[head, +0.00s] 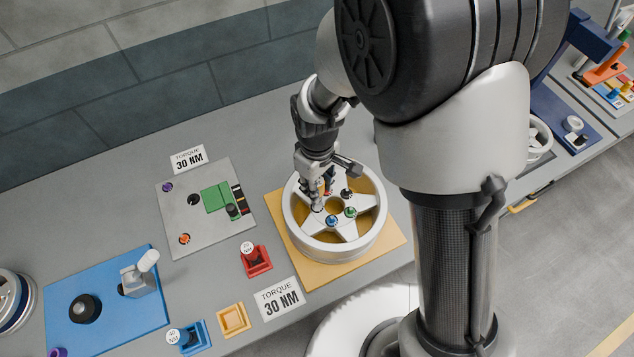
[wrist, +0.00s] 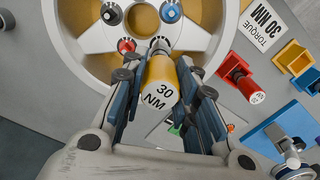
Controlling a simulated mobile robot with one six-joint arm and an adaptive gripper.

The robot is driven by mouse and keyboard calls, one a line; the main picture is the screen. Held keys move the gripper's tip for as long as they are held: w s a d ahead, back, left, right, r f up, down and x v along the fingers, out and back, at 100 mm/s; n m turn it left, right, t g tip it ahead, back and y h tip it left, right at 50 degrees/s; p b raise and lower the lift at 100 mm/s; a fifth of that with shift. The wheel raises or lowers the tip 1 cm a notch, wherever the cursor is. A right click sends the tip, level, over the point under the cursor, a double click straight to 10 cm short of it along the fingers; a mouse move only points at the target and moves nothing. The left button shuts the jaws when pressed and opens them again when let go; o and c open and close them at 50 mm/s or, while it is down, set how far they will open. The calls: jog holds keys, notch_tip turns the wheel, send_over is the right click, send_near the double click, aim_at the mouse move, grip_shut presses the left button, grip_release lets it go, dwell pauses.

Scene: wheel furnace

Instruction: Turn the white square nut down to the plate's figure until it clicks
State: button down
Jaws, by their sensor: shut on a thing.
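My gripper (head: 320,188) is over the silver wheel (head: 292,222) in the head view. In the wrist view my gripper (wrist: 163,78) is shut on a yellow cylindrical tool (wrist: 160,72) marked 30 NM. The tool's silver tip (wrist: 159,45) points at the wheel's spoke, and the white square nut is not clearly seen; the tip seems to cover it. Other nuts show on the wheel: red (wrist: 126,46), blue (wrist: 171,12), black (wrist: 110,14), and green in the head view (head: 351,212). The plate in front (head: 279,298) reads TORQUE 30 NM.
A red tool (head: 256,261) and a blue tool (head: 188,338) stand in holders left of the wheel. A yellow holder (head: 233,320) is empty. A grey board (head: 177,213) and a blue mat (head: 120,315) lie further left. Bare bench lies between them.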

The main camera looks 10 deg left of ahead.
jog(key=shift+f+b, duration=0.4)
jog(key=shift+f, duration=0.1)
jog(key=c, duration=1.2)
grip_release()
jog(key=shift+r, duration=0.1)
notch_tip(320, 180, up, 12)
jog(key=shift+f, duration=0.1)
jog(key=s+d+r+m+t+b, duration=0.1)
jog(key=s+d+r+m+b, duration=0.15)
jog(key=d, duration=0.35)
jog(key=s+d+r+m+t+b, duration=0.1)
jog(key=s+d+r+m+b, duration=0.15)
jog(key=d, duration=0.25)
jog(key=shift+s+d+f+m+t+b, duration=0.5)
jog(key=shift+s+d+m+b, duration=0.5)
jog(key=shift+s+d, duration=0.5)
jog(key=shift+s+d+f+m+t+b, duration=0.4)
jog(key=shift+s+d+m+b, duration=0.6)
jog(key=shift+s+d, duration=0.45)
jog(key=shift+s+d+f+m+t+b, duration=0.5)
jog(key=shift+s+d+m+b, duration=0.5)
jog(key=shift+s+d, duration=0.5)
